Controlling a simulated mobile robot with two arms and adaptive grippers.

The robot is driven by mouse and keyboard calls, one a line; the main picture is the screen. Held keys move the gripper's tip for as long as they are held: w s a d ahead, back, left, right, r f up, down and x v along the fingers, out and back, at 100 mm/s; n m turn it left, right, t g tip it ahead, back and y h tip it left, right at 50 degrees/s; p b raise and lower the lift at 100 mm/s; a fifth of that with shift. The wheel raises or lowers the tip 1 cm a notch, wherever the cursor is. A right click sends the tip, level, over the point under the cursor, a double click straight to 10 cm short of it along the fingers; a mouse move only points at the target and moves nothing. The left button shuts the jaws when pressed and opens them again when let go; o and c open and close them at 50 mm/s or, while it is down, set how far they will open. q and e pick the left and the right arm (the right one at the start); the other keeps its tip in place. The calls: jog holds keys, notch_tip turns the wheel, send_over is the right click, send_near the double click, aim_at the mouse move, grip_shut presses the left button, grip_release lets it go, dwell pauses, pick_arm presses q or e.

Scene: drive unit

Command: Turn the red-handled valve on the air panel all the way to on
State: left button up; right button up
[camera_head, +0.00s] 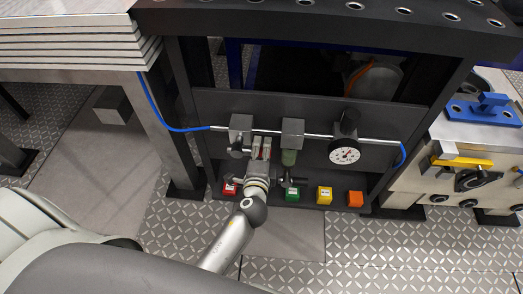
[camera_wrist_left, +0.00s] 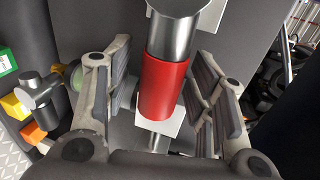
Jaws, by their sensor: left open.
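The red handle (camera_wrist_left: 163,88) shows in the left wrist view as a red sleeve around a grey metal cylinder, with a pale square plate beyond it. My left gripper (camera_wrist_left: 162,85) is open, with one finger on each side of the red sleeve and narrow gaps visible. In the head view my left gripper (camera_head: 261,148) is at the air panel (camera_head: 220,108), between two grey blocks on the pipe. It hides most of the valve handle there, so I cannot tell the handle's angle from that view. My right gripper is not in view.
Red (camera_head: 230,188), green (camera_head: 292,194), yellow (camera_head: 324,194) and orange (camera_head: 355,199) blocks line the lower ledge. A blue hose (camera_head: 158,112) runs in from the left.

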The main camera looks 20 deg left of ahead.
pick_arm(q)
jog(key=v, duration=1.2)
jog(key=shift+f, duration=0.1)
jog(key=s+a+f+n+g+h, duration=0.1)
jog(key=s+f+n+g, duration=0.35)
jog(key=f, duration=0.45)
jog(key=s+a+f+n+g+h, duration=0.2)
jog(key=s+f+n+g, duration=0.15)
jog(key=s+f, duration=0.45)
jog(key=s+a+f+n+g+h, duration=0.1)
jog(key=s+f+n+g, duration=0.25)
jog(key=f, duration=0.75)
jog(key=s+a+f+n+g+p, duration=0.1)
jog(key=s+a+g+p, duration=0.1)
jog(key=s+p, duration=1.4)
jog(key=shift+s+a, duration=0.55)
jog(key=shift+s, duration=0.2)
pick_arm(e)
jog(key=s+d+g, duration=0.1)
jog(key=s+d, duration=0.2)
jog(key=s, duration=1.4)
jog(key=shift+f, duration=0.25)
